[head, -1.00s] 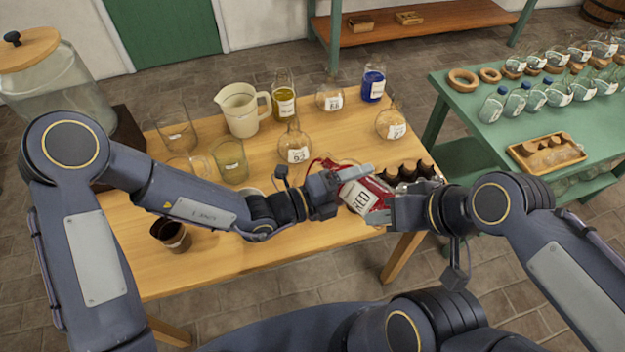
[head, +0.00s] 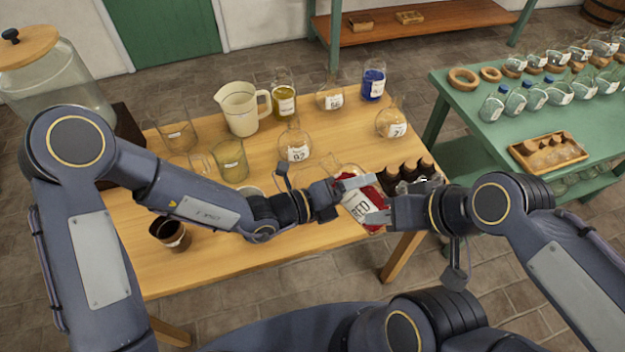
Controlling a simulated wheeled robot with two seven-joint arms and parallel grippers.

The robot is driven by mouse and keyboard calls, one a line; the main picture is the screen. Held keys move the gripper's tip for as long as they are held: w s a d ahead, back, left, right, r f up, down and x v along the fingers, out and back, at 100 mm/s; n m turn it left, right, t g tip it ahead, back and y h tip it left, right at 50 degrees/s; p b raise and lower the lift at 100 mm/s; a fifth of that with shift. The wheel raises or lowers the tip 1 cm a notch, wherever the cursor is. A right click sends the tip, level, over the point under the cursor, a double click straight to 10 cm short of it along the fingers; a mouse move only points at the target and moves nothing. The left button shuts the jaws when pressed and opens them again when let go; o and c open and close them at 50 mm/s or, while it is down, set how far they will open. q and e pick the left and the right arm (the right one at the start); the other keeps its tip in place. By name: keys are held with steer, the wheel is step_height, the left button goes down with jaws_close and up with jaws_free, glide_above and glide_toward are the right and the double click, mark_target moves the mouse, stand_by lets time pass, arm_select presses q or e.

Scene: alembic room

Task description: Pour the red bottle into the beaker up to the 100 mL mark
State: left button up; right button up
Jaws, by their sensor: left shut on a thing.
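The red bottle (head: 358,207) has a white RED label and stands out in front of the table's right side, tilted with its top toward the upper left. My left gripper (head: 354,184) is shut on it near its upper part. My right gripper (head: 377,212) is at the bottle's lower right side; whether its jaws grip the bottle is unclear. I cannot read a 100 mL mark on either. The bottle's mouth is partly hidden by my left gripper.
A cream jug (head: 242,108), a yellow bottle (head: 284,98), a blue bottle (head: 373,82) and labelled round flasks (head: 295,145) stand at the back. A dark rack (head: 410,172) is just right of the bottle. A brown cup (head: 171,234) stands front left.

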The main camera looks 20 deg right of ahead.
arm_select(q)
steer(key=shift+f+m+y+b, duration=0.4)
steer(key=shift+f+m+b, duration=0.15)
steer(key=shift+m, duration=0.45)
steer(key=shift+f+m+t+y+b, duration=0.35)
steer(key=shift+m+b, duration=0.25)
steer(key=shift+m, duration=0.2)
steer(key=m+b, duration=0.1)
steer(key=b, duration=0.1)
steer(key=w+f+m+t+y+b, duration=0.1)
steer(key=b, duration=0.1)
steer(key=shift+w+a+m+t+y, duration=0.15)
steer(key=shift+a+m+t+y, duration=0.15)
steer(key=shift+m, duration=0.1)
steer(key=shift+w+a+f+m+t+y+b, duration=0.1)
steer(key=shift+w+a+m+t+y+b, duration=0.2)
steer(key=shift+m+b, duration=0.5)
steer(key=shift+w+b, duration=0.2)
steer(key=shift+b, duration=0.4)
steer(key=m+b, duration=0.1)
steer(key=b, duration=0.1)
steer(key=t+b, duration=0.1)
steer(key=b, duration=0.2)
steer(key=shift+s+d+m+y, duration=0.1)
steer(key=shift+s+m+y, duration=0.1)
steer(key=shift+m+y, duration=0.2)
steer(key=shift+r+t+b, duration=0.25)
steer(key=shift+b, duration=0.2)
steer(key=shift+r+m, duration=0.1)
steer(key=shift+m, duration=0.2)
